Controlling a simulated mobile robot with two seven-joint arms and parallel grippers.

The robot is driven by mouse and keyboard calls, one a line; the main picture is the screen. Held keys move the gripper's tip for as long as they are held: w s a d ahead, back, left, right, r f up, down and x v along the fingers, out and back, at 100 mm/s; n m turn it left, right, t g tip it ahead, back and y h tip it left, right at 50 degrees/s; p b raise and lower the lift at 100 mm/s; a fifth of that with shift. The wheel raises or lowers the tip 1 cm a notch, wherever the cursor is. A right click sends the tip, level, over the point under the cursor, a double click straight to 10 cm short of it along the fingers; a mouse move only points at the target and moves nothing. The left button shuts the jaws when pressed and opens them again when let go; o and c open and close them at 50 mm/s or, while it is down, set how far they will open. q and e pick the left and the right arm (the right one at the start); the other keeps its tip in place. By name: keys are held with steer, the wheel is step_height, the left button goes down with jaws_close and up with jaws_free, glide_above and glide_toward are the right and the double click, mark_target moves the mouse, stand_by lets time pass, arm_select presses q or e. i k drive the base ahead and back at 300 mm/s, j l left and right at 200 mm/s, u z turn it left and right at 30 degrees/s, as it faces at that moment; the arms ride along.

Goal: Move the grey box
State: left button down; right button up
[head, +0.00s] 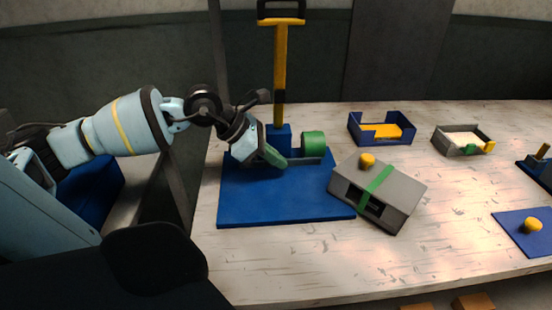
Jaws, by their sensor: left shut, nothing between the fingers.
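The grey box (401,190) stands on the table in the head view, turned at an angle. It has a green band across it, a yellow knob on top and dark openings in its front side. Its left corner is at or over the right edge of the blue base plate (270,208); I cannot tell whether they touch. My left gripper (273,157) is shut and empty above the back part of the blue plate, to the left of the grey box and apart from it. My right gripper is not in view.
A blue tray (381,139) and a grey tray (440,141) stand behind. A blue plate with a yellow knob (532,224) lies right. The front table (330,265) is clear.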

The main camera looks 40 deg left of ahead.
mark_target(391, 220)
steer(key=k+l, duration=0.8)
steer(key=l, duration=0.1)
